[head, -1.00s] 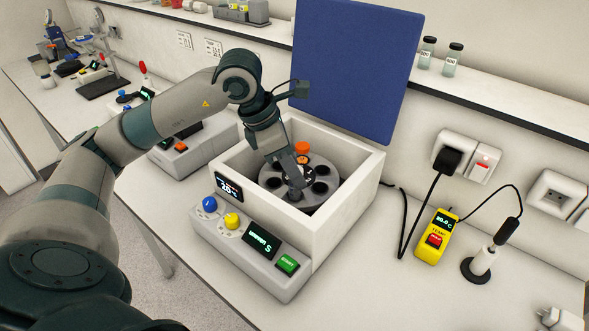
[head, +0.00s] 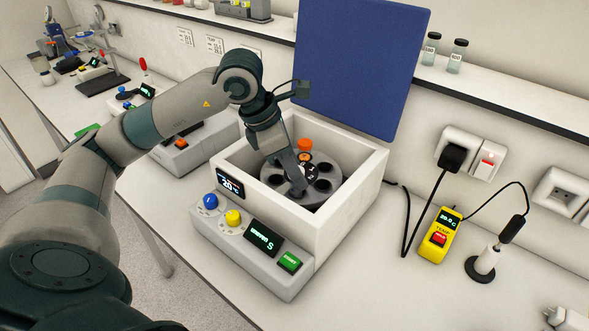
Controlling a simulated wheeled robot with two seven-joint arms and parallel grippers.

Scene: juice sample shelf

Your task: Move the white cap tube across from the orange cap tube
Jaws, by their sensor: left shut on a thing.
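The orange cap tube (head: 304,145) stands in a far slot of the grey round rotor (head: 325,167) inside the open centrifuge (head: 345,207). My left gripper (head: 298,187) reaches down into the chamber from above, with its fingers at the near side of the rotor, roughly opposite the orange cap. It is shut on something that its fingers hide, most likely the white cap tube. No white cap shows clearly anywhere in the rotor. Several other rotor slots look dark and empty. My right gripper is not in view.
The blue lid (head: 360,70) stands open behind the chamber. The chamber walls surround my gripper closely. A yellow thermometer (head: 440,235) and its probe stand (head: 482,262) are at the right.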

